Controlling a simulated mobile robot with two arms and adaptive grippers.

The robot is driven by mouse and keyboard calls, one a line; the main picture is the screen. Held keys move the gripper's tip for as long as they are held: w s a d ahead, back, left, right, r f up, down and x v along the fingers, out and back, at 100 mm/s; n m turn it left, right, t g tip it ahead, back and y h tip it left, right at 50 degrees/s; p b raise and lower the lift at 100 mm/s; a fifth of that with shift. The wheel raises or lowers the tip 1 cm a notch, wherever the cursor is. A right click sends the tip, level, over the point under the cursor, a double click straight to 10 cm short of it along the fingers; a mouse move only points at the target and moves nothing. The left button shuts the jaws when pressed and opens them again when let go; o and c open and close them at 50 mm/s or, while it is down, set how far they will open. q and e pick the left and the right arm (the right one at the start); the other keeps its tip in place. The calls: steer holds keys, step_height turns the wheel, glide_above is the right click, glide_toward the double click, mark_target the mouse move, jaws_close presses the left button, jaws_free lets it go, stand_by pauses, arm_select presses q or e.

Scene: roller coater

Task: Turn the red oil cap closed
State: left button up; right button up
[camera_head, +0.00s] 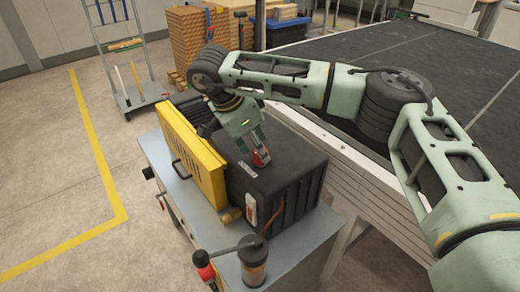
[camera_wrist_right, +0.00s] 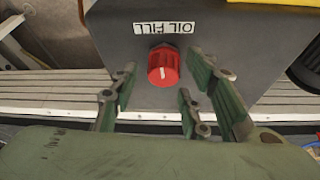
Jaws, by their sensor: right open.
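The red oil cap (camera_wrist_right: 163,66) is a ribbed knob with a white mark on its top. In the head view the cap (camera_head: 261,157) shows at the tip of my right gripper (camera_head: 252,148). In the right wrist view my right gripper (camera_wrist_right: 160,92) is open, with its green fingers on either side of the cap. The cap stands between and beyond the fingertips, and I see gaps on both sides. My left gripper is not in view.
A yellow panel (camera_head: 190,150) stands along the housing's left side. An oil cup (camera_head: 252,262) and a red-handled part (camera_head: 205,270) are at the bench's (camera_head: 295,250) front. A large dark table (camera_head: 350,75) stands behind right. Floor at the left is clear near the tool cart (camera_head: 140,95).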

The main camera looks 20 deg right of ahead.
steer(key=shift+x, duration=1)
steer(key=shift+c, duration=0.3)
steer(key=shift+a+f, duration=0.1)
steer(key=c, duration=0.9)
steer(key=shift+c, duration=0.5)
steer(key=o, duration=0.9)
steer(key=shift+o, duration=0.8)
steer(key=shift+s+d, duration=0.15)
steer(key=shift+d, duration=0.05)
